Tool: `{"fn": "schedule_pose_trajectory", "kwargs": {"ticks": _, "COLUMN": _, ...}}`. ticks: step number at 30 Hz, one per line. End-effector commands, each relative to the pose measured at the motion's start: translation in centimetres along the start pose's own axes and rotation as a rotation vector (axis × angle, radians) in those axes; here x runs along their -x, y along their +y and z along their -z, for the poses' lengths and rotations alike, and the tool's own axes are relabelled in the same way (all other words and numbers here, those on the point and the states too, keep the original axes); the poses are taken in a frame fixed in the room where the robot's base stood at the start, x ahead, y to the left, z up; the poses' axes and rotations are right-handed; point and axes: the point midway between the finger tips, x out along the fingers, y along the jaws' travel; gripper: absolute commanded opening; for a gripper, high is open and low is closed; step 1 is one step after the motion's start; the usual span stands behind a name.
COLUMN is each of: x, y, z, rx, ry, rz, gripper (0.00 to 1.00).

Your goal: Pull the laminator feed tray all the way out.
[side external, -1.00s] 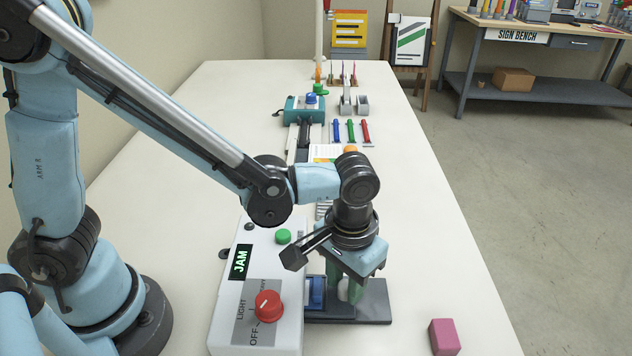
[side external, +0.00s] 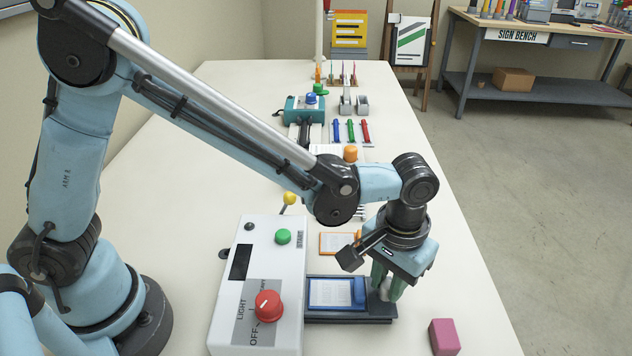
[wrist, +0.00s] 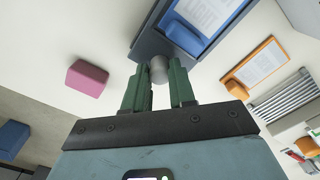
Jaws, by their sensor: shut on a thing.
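The laminator (side external: 258,240) is the white box with a red dial and a green button. Its dark feed tray (side external: 318,301) extends from its right side in the side view, carrying a blue-framed sheet (side external: 337,292). The tray also shows at the top of the wrist view (wrist: 152,42). My gripper (side external: 386,288) is at the tray's outer end, shut on the grey round knob (wrist: 159,70). In the wrist view the green fingers stand on both sides of the knob. My fingers partly hide the knob in the side view.
A pink block (side external: 444,337) lies near the table's right edge, just beyond the tray's end. An orange-framed sheet (side external: 336,243) lies behind the tray. A yellow ball-topped knob (side external: 290,198) is behind the laminator. Pens and a teal device (side external: 303,110) are farther back.

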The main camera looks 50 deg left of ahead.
Motion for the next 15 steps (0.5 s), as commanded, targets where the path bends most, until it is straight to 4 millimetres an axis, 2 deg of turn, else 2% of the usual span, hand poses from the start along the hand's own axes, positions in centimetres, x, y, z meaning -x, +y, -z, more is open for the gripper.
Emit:
{"fn": "schedule_pose_trajectory", "kwargs": {"ticks": 10, "x": 0.00, "y": 0.43, "z": 0.43, "rx": -0.001, "ry": 0.007, "rz": -0.006, "gripper": 0.00}}
{"fn": "schedule_pose_trajectory", "kwargs": {"ticks": 11, "x": 0.00, "y": 0.44, "z": 0.44, "rx": -0.001, "ry": 0.007, "rz": -0.007, "gripper": 0.29}}
{"fn": "schedule_pose_trajectory", "kwargs": {"ticks": 15, "x": -0.01, "y": 0.39, "z": 0.38, "rx": -0.001, "ry": 0.006, "rz": -0.006, "gripper": 0.51}}
